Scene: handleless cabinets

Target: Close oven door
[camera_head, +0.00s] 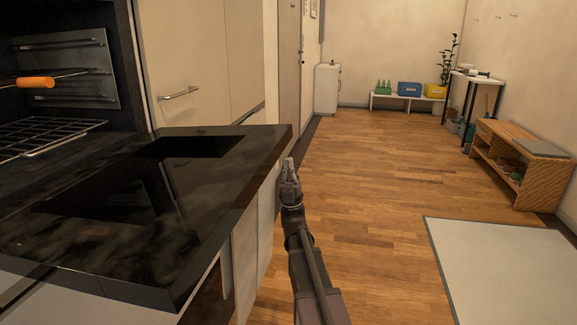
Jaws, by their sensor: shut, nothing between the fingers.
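The oven door (135,205) is a glossy black panel at the left. It lies folded down, roughly level, in front of the open oven cavity (62,100). Inside the cavity are a wire rack (45,138) and an orange-handled item (36,83). My gripper (289,165) is shut and empty. It appears just to the right of the door's outer edge, over the wood floor in the picture. I cannot tell whether it touches the door.
Pale cabinets (200,60) with a bar handle stand behind the oven. The wood floor (380,165) to the right is largely clear. A light mat (505,270) lies at the lower right, and a wooden bench (545,180) stands along the right wall.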

